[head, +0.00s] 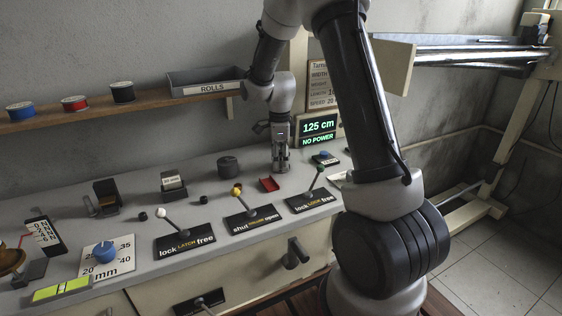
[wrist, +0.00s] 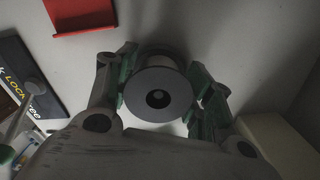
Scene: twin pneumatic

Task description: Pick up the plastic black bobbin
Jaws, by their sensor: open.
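A dark grey bobbin (wrist: 158,95) with a round flange, a dark hole in its middle and a paler body behind stands between the fingers of my gripper (wrist: 160,100) in the wrist view. The greenish fingers are open, one on each side of it. Whether either touches it cannot be told. In the head view my gripper (head: 280,163) points down at the grey bench top, just behind a red tray (head: 268,184). The bobbin is not clearly distinguishable there among the fingers.
Blue, red and black spools (head: 122,92) stand on a wooden shelf (head: 60,117) beside a grey ROLLS tray (head: 207,83). A dark round block (head: 228,167) is left of my gripper. Lever plates (head: 250,217) line the bench front. A display (head: 319,129) stands to the right. The red tray also shows in the wrist view (wrist: 82,12).

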